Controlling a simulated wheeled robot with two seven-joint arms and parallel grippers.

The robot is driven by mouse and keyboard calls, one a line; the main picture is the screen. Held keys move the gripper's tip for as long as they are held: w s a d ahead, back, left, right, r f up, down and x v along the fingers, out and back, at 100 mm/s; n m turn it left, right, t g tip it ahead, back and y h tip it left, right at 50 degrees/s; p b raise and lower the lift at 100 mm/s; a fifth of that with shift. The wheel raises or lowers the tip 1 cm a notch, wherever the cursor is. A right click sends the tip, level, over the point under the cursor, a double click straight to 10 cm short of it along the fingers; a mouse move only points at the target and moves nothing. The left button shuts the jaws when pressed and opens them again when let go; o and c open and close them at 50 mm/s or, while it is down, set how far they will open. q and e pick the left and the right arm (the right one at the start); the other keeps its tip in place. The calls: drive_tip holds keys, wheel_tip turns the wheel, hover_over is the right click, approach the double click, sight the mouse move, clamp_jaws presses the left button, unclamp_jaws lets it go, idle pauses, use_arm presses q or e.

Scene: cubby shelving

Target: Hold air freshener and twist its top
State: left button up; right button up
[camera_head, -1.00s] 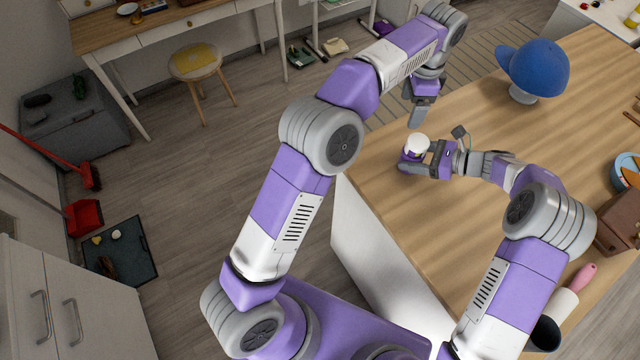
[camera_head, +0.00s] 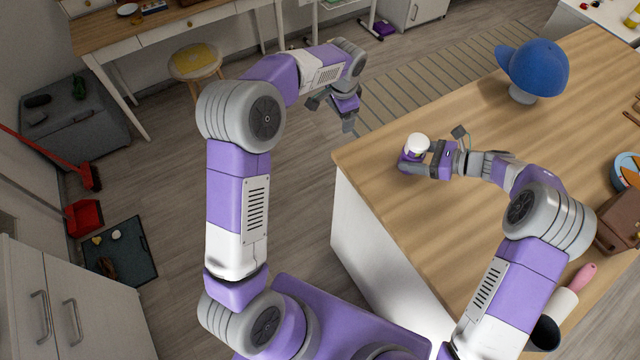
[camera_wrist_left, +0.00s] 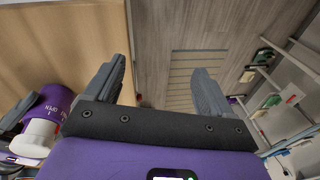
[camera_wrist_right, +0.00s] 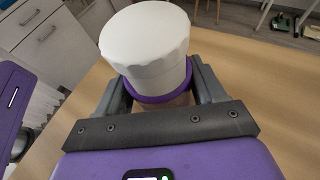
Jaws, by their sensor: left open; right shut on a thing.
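The air freshener (camera_head: 416,147) has a white top and a purple and white body. It stands upright at the wooden counter's near left corner. My right gripper (camera_head: 408,168) is shut on its body, and its white top (camera_wrist_right: 146,45) shows clear above the fingers in the right wrist view. My left gripper (camera_head: 340,115) is open and empty, off the counter's left edge and away from the freshener. In the left wrist view, the open fingers (camera_wrist_left: 160,85) have floor behind them, and the freshener's purple body (camera_wrist_left: 55,105) shows at the left edge.
The wooden counter (camera_head: 430,230) is clear around the freshener. A blue cap (camera_head: 538,68) on a stand is at the back. A stool (camera_head: 194,62) stands on the floor at the far left.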

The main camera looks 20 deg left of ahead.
use_arm(q)
drive_tip(key=s+a+f+n, duration=0.2)
drive_tip(key=s+a+f, duration=0.4)
drive_tip(key=s+d+f+n+h, duration=0.3)
drive_tip(key=s+d+f, duration=0.3)
drive_tip(key=f, duration=0.5)
drive_tip(key=shift+s+d, duration=0.2)
drive_tip(key=shift+s, duration=0.7)
use_arm(e)
drive_tip(key=o, duration=1.2)
drive_tip(key=shift+o, duration=0.2)
